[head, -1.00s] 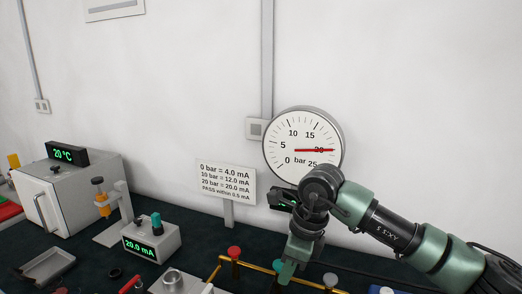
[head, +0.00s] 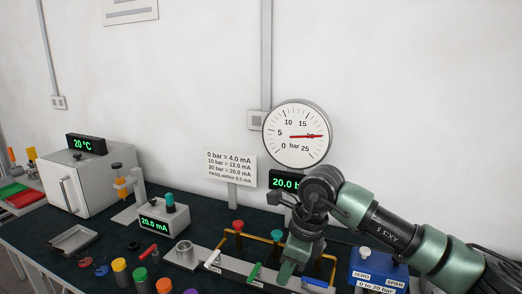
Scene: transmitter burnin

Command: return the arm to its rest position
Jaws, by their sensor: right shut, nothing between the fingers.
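My right arm comes in from the right, and its green and dark grey links cross in front of the bench. My right gripper (head: 286,272) points down over the yellow pipe frame (head: 262,238). It is shut with nothing in it. The arm's wrist covers part of the digital pressure display (head: 283,183), which starts with "20.0". The round gauge (head: 297,134) above shows its red needle near 20 bar. My left gripper is out of view.
A blue box (head: 377,268) labelled ZERO and SPAN sits right of the gripper. The mA meter (head: 164,221) reads 20.0. A white oven (head: 91,178), a sign (head: 230,167), a tray (head: 74,240) and several coloured caps (head: 119,265) are to the left.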

